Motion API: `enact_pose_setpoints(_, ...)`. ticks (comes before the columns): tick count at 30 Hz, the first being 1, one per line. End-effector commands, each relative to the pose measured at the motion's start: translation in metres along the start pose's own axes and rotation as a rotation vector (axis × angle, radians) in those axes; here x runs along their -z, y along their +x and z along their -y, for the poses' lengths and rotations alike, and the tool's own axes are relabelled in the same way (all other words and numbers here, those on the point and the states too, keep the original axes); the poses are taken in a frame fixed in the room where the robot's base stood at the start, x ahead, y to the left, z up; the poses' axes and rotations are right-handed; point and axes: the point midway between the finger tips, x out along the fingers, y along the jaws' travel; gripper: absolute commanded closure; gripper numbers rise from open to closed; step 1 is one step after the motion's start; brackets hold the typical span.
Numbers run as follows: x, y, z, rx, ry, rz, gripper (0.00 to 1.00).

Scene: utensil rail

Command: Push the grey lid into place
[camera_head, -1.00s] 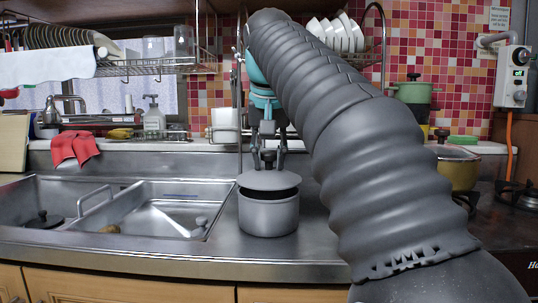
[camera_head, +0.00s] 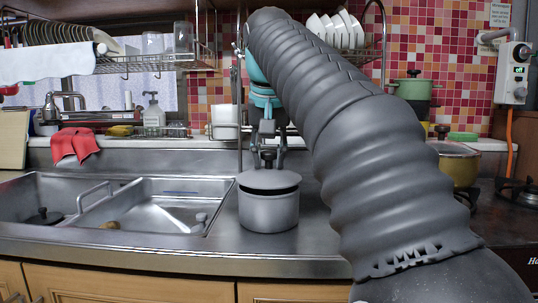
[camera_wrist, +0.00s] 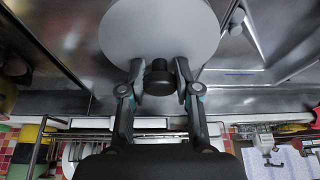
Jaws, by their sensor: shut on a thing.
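The grey lid (camera_head: 266,181) rests at the top of the grey pot (camera_head: 268,213) on the steel counter. A thin dark gap shows between the lid and the pot's front rim. My gripper (camera_head: 268,160) is above the lid, pointing down, shut on its dark knob. In the wrist view the lid (camera_wrist: 160,28) is a plain grey disc and the knob (camera_wrist: 158,78) sits between my two fingers (camera_wrist: 158,75). The pot's inside and the lid's far edge are hidden.
A steel sink (camera_head: 150,205) lies left of the pot. A yellow pot (camera_head: 457,165) stands on the stove to the right, behind my arm. A dish rack (camera_head: 155,66) hangs at upper left. Bare counter (camera_head: 215,257) lies in front of the pot.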

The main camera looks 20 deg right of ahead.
Motion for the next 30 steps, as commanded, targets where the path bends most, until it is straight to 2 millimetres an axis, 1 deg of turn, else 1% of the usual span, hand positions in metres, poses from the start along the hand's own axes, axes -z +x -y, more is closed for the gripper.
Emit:
enact_pose_setpoints(25,-0.006,0.014,0.0,0.0,0.0,-0.001,1.0)
enact_pose_setpoints(26,-0.005,0.013,0.0,0.0,0.0,-0.001,0.61)
enact_pose_setpoints(27,-0.005,0.013,0.0,0.0,0.0,-0.001,0.51)
enact_pose_setpoints(28,-0.005,0.013,0.0,0.0,0.0,-0.001,0.43)
enact_pose_setpoints(29,-0.005,0.013,0.0,0.0,0.0,-0.001,0.39)
enact_pose_setpoints(30,-0.005,0.013,0.0,0.0,0.0,-0.001,0.39)
